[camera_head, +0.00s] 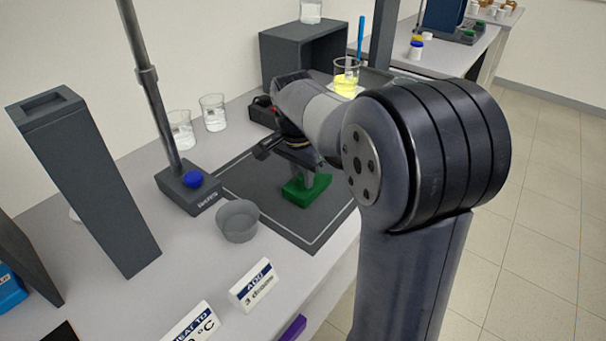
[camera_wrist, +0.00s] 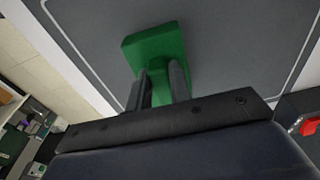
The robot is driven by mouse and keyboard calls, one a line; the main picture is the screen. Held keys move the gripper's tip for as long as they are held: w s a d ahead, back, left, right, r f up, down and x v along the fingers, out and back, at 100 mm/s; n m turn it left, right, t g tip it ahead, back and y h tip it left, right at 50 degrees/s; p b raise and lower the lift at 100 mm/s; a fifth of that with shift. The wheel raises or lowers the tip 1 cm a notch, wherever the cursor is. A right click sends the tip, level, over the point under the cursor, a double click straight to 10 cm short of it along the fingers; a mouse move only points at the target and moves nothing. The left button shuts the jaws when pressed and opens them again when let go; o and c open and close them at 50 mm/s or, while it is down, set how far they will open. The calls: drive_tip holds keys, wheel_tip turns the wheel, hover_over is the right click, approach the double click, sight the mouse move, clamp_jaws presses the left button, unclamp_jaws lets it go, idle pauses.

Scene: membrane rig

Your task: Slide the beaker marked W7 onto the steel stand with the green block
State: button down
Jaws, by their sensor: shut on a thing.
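My gripper (camera_head: 306,178) is shut on the green block (camera_head: 305,194), low over the dark mat. In the wrist view the two fingers (camera_wrist: 163,85) close on a narrow part of the green block (camera_wrist: 155,43), whose wide part lies beyond them. I cannot tell if the block touches the mat. Two clear beakers, a left one (camera_head: 180,130) and a right one (camera_head: 213,112), stand at the back left. A beaker of yellow liquid (camera_head: 346,80) stands behind my arm, by a pale plate. No W7 mark is readable, and I cannot identify the steel stand surely.
The dark mat (camera_head: 245,180) has a pale border line. A rod stand with a blue knob (camera_head: 193,179), a grey cup (camera_head: 237,221) and a tall grey block (camera_head: 85,180) stand left. A dark box (camera_head: 285,50) stands behind. Label cards (camera_head: 254,285) stand in front.

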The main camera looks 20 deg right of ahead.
wheel_tip(320, 180, up, 5)
drive_tip(key=p, duration=0.4)
drive_tip(key=shift+p, duration=0.4)
drive_tip(key=shift+f, duration=0.1)
